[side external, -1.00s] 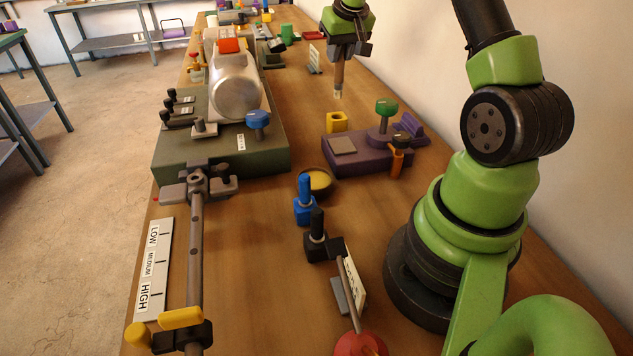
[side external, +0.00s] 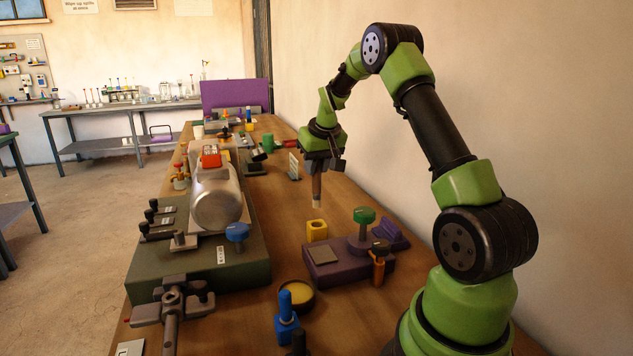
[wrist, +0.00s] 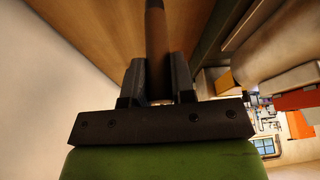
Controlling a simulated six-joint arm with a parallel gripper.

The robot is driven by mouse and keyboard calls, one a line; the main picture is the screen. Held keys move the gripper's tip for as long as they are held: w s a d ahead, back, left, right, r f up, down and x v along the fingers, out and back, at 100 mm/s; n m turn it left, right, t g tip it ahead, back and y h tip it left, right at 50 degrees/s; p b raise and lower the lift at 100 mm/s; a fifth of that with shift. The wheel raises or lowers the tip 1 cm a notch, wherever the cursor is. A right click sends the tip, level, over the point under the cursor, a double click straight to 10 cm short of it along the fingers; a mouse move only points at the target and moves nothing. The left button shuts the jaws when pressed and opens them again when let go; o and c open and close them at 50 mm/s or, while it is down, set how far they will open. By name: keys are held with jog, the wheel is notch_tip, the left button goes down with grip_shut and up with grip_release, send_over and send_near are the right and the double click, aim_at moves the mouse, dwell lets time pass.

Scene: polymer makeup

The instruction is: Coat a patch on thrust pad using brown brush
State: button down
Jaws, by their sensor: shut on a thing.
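The brown brush (side external: 317,188) hangs upright with its pale bristle tip down. My gripper (side external: 320,166) is shut on its upper handle; in the wrist view, the two dark fingers of my gripper (wrist: 157,80) pinch the brown brush handle (wrist: 156,45). In the side view the tip shows just above the yellow square holder (side external: 317,230), apart from it. A grey square pad (side external: 323,254), which looks like the thrust pad, lies on the purple block (side external: 350,270), nearer the camera than the brush. A dark round dish (side external: 299,296) of yellow paste stands on the bench before the block.
A green knob (side external: 364,216) and an orange-handled tool (side external: 378,266) stand at the purple block. A blue-handled stand (side external: 287,318) is near the dish. A green machine base (side external: 197,258) with a metal cylinder (side external: 216,200) fills the left. Bench between is clear.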

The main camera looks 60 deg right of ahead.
jog(key=s+a+f+g+y, duration=0.1)
jog(key=s+a, duration=0.1)
jog(key=a, duration=0.7)
jog(key=s+a+f+g+y, duration=0.1)
jog(key=a+g+y, duration=0.1)
jog(key=a, duration=0.7)
jog(key=shift+s+f, duration=0.1)
jog(key=shift+f, duration=2.65)
jog(key=shift+f, duration=0.6)
notch_tip(320, 180, up, 7)
